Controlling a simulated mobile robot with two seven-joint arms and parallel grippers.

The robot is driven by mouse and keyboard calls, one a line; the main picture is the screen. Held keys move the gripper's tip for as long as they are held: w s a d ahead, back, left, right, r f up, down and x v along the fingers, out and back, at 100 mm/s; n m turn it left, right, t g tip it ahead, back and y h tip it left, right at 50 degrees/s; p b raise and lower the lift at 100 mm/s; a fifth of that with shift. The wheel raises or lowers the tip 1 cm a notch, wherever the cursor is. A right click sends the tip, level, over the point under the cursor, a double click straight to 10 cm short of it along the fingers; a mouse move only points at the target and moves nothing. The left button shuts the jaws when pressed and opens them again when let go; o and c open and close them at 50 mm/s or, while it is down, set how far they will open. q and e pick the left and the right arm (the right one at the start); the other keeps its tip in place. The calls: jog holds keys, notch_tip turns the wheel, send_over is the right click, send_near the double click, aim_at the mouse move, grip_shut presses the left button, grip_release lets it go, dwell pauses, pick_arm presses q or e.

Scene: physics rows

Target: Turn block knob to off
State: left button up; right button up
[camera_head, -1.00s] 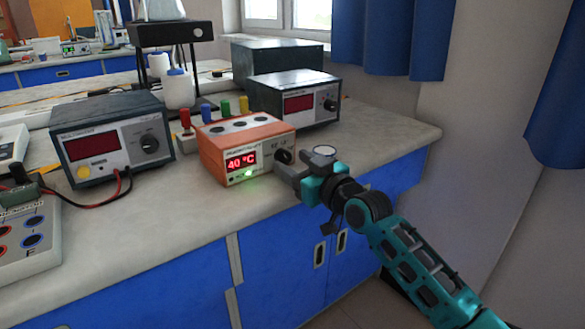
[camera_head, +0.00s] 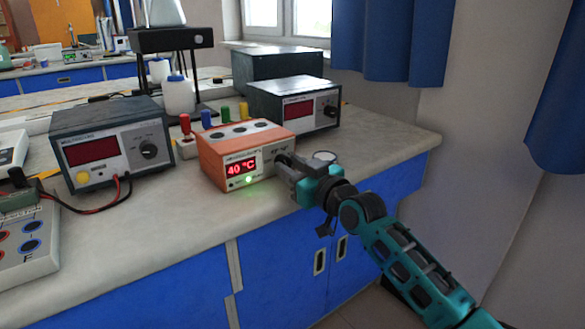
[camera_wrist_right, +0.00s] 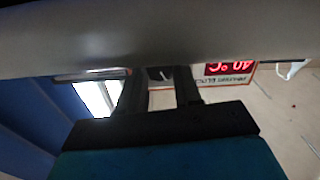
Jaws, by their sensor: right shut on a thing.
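The orange block heater (camera_head: 217,155) stands on the bench with a lit red display reading 40 °C and a green light on its white front panel. Its dark knob (camera_wrist_right: 158,74) is at the right of that panel and shows between the fingers in the right wrist view. My right gripper (camera_head: 284,164) reaches the panel from the front right, shut on the knob, and hides most of it in the head view. The gripper fingers also show in the right wrist view (camera_wrist_right: 160,92). The knob's exact setting is too small to read. My left gripper is not in view.
A dark multimeter (camera_head: 112,145) with red and black leads stands to the left. Another dark meter (camera_head: 295,104) stands close behind the block heater. The bench top (camera_head: 150,215) in front is clear.

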jog(key=shift+c, duration=0.5)
jog(key=shift+n, duration=0.3)
jog(key=shift+n+p, duration=0.3)
jog(key=shift+n, duration=0.3)
jog(key=n+p, duration=0.1)
jog(key=n, duration=0.2)
jog(key=shift+r+p, duration=0.1)
jog(key=shift+p, duration=0.25)
jog(key=shift+n+p, duration=0.45)
jog(key=shift+n, duration=0.55)
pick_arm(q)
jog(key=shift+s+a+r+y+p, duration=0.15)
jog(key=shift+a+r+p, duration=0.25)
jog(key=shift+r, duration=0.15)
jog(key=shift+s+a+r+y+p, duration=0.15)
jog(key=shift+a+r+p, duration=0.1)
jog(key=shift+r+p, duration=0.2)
pick_arm(e)
jog(key=shift+n, duration=1.5)
jog(key=shift+f, duration=0.2)
